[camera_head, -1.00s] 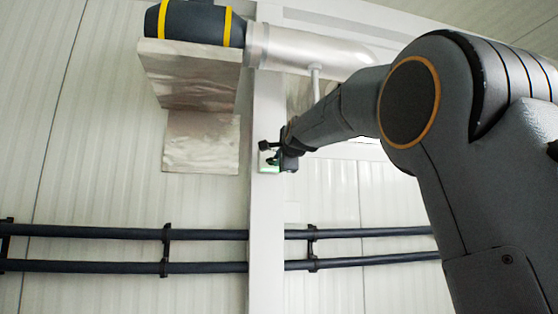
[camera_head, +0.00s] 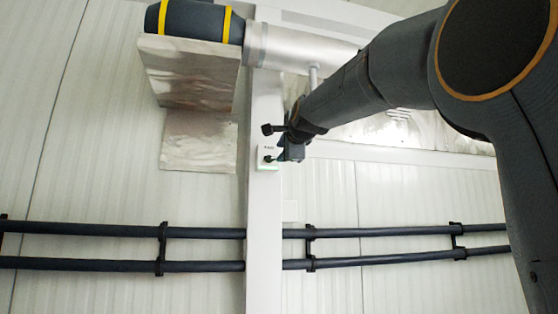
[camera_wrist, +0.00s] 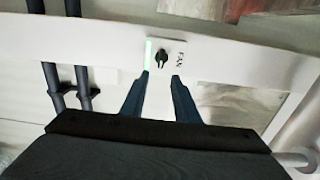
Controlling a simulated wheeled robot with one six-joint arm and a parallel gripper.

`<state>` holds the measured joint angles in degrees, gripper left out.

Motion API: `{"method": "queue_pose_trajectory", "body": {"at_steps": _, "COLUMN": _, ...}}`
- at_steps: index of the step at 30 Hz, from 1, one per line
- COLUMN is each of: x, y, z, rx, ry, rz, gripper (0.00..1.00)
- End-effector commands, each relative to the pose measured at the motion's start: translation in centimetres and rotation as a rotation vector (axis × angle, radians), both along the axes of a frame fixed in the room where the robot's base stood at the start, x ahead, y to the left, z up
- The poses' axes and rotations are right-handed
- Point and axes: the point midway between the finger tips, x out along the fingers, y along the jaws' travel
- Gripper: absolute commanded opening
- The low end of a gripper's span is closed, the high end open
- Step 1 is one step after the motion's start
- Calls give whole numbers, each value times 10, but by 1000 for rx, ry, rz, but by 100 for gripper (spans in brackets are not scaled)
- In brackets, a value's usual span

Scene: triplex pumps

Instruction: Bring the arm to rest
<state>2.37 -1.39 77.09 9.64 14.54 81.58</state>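My gripper (camera_head: 280,158) is at the end of my arm, in front of a white post. In the wrist view its two fingers (camera_wrist: 160,82) are apart with nothing between them. A small panel marked FAN (camera_wrist: 180,58) with a black knob (camera_wrist: 161,57) and a lit green strip (camera_wrist: 148,54) sits on the post just beyond the fingertips. The fingers appear clear of the knob. In the head view the panel (camera_head: 267,157) shows beside the gripper.
Two dark horizontal pipes (camera_head: 95,230) run along the wall below the gripper. A dark cylinder with yellow bands (camera_head: 195,20) and a silver pipe (camera_head: 300,47) are above, with a metal box (camera_head: 188,72) under them. The white post (camera_head: 265,230) stands upright.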

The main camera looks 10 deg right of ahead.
Motion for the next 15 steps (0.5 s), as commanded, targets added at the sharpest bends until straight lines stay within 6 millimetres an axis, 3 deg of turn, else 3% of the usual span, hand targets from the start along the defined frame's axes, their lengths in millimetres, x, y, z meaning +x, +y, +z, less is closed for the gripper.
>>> {"method": "queue_pose_trajectory", "body": {"at_steps": 15, "x": -7, "y": 0, "z": 0, "rx": 0, "ry": 0, "rz": 0, "gripper": 28}}
